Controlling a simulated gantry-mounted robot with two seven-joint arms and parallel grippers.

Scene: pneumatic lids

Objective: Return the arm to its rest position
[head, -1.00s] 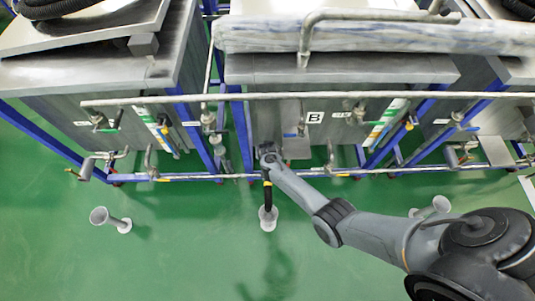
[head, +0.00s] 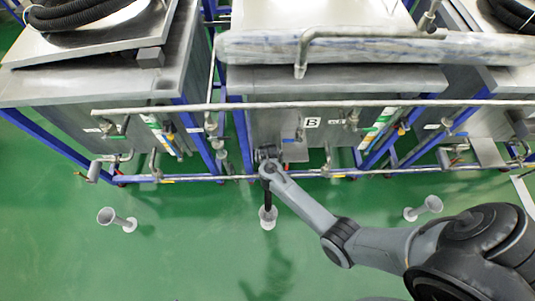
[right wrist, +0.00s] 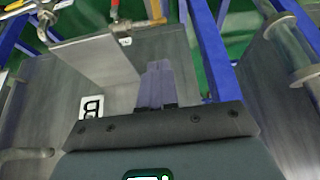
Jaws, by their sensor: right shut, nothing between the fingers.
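My right arm (head: 308,205) reaches from the lower right to the front of the middle tank in the head view. Its wrist end (head: 267,158) is left of and below the tank's B label (head: 312,122). The fingers cannot be made out clearly there. In the right wrist view my right gripper (right wrist: 158,85) is shut and empty, in front of the grey tank face. The B label appears turned over left of the fingers in the right wrist view (right wrist: 91,106). My left gripper is in neither view.
Pipes with valves (head: 350,103) and blue frames (head: 241,138) run along the tank fronts. A flat grey plate (right wrist: 98,58) juts out near my right gripper. Flared white stands are on the green floor at left (head: 107,216), centre (head: 267,221) and right (head: 432,204).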

